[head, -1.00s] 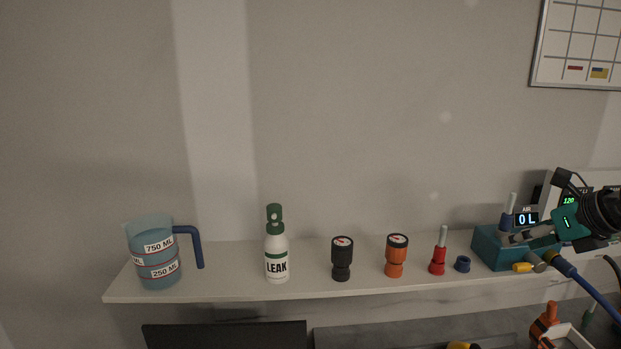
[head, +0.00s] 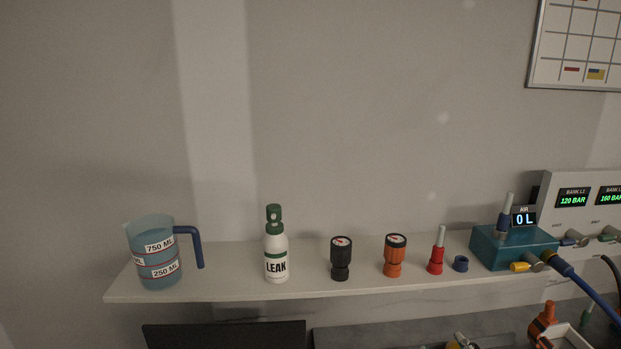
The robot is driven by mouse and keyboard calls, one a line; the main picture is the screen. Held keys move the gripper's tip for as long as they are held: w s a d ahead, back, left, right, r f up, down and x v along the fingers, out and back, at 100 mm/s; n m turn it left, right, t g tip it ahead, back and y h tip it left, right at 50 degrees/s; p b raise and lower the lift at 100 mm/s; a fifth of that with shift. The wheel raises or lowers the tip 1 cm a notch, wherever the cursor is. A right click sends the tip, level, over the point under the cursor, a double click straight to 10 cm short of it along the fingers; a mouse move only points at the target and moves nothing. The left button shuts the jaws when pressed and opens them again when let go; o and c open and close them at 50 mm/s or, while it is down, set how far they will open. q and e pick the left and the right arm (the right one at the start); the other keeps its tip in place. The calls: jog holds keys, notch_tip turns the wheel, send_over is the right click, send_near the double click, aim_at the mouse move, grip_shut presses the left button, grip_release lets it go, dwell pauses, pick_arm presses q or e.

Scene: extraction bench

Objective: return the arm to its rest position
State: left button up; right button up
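Neither of my grippers shows in the head view now, and no part of my arms is clearly in sight over the shelf. The teal box (head: 490,253) on the shelf's right end stands clear of any arm. It carries a grey-tipped blue fitting, a small display reading 0 L (head: 524,218), a yellow fitting (head: 520,267) and a blue hose (head: 590,296).
The white shelf (head: 220,291) holds a measuring jug (head: 160,270), a LEAK bottle (head: 276,262), a black gauge (head: 341,260), an orange gauge (head: 393,257), a red fitting (head: 436,260) and a blue ring (head: 460,264). A bank panel (head: 572,221) stands at right. Space above the shelf is free.

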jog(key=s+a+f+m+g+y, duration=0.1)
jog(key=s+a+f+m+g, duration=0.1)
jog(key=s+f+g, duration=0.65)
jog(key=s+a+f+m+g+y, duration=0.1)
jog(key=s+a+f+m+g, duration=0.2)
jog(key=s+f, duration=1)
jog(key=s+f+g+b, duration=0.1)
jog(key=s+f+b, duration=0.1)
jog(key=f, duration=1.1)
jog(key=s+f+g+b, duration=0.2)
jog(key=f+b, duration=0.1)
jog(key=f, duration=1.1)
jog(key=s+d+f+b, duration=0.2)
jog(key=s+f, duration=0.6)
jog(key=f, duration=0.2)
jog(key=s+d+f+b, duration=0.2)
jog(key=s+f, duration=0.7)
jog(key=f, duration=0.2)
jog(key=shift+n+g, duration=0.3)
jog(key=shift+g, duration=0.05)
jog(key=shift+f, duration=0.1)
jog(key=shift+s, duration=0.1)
